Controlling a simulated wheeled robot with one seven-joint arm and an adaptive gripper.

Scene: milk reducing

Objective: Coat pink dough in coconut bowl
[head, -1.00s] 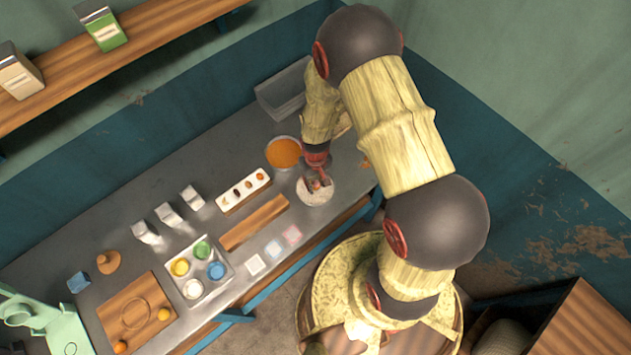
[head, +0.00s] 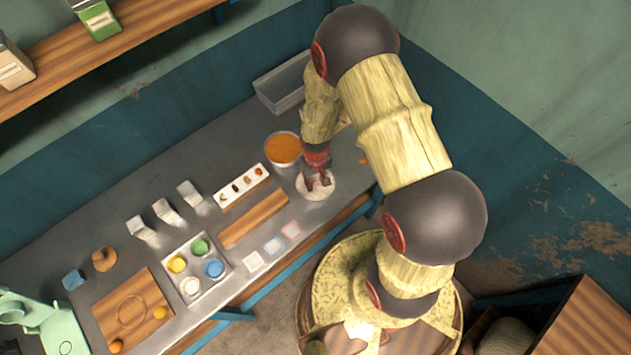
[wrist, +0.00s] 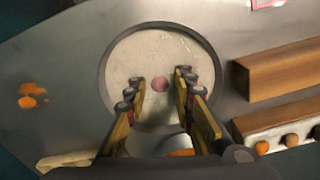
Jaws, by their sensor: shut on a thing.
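The coconut bowl (head: 314,190) is a round bowl with a pale, speckled filling, near the table's front edge; it also shows in the wrist view (wrist: 125,50). My gripper (head: 320,180) points down into it. In the wrist view, the two fingers of my gripper (wrist: 161,85) reach over the bowl. The small round pink dough (wrist: 160,84) shows between the fingertips, over the pale coconut, and the gripper is shut on it. In the head view the fingers mostly hide the dough. I cannot tell whether the dough touches the coconut.
A bowl of orange filling (head: 283,148) stands just behind-left. A white tray of small pieces (head: 241,188) and a wooden block (head: 253,219) lie left. Farther left are a tray of coloured cups (head: 206,284) and a wooden board (head: 110,310). A grey bin (head: 284,92) stands at the back.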

